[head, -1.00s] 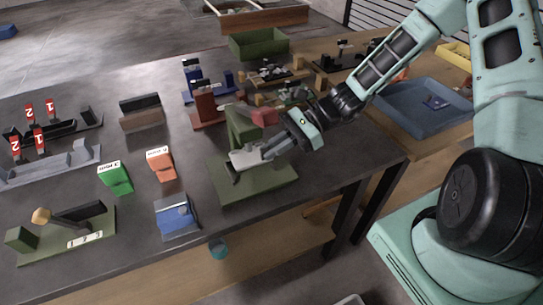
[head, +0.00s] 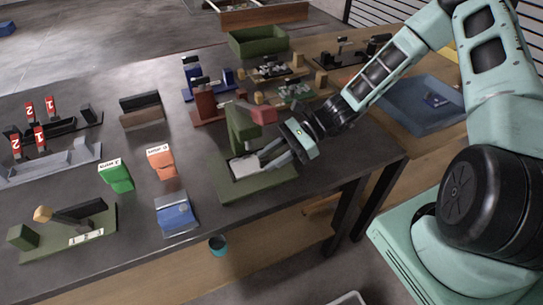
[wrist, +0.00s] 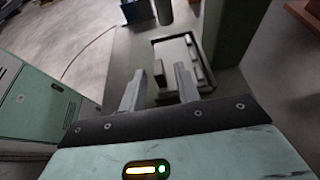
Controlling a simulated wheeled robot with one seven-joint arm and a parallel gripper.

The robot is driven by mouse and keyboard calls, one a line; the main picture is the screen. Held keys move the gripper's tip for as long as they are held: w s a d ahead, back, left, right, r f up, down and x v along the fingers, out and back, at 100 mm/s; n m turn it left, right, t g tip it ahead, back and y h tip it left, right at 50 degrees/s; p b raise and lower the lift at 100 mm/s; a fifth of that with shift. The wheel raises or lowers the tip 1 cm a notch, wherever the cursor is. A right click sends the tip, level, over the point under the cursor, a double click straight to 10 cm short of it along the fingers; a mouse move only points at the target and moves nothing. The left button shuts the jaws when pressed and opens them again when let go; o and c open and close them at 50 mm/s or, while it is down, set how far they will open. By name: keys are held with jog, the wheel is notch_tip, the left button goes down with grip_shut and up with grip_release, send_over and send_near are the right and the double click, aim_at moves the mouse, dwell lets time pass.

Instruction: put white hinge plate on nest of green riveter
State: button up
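The white hinge plate (head: 245,166) lies in the nest on the base of the green riveter (head: 240,122). In the wrist view, the white plate (wrist: 174,52) shows inside the dark-rimmed nest (wrist: 205,70), and looks flat there. My gripper (head: 268,160) is just to the right of the plate in the head view, low over the riveter base. In the wrist view, my gripper (wrist: 158,70) has its two fingers apart, with no plate between them. The near edge of the plate is partly hidden, so its exact seating is hard to tell.
A red riveter (head: 205,103) and a blue one (head: 190,75) stand behind. Green (head: 116,178) and orange (head: 161,163) labelled blocks and a blue box (head: 176,215) stand to the left. A blue tray (head: 420,120) is at the right. The riveter's upright is close to my gripper.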

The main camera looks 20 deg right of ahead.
jog(key=shift+r, duration=0.1)
jog(key=shift+d+r, duration=0.1)
jog(key=shift+d, duration=0.1)
jog(key=b+v, duration=0.1)
jog(key=v, duration=1)
jog(key=shift+d+r, duration=0.1)
jog(key=shift+d, duration=0.2)
jog(key=shift+d, duration=0.1)
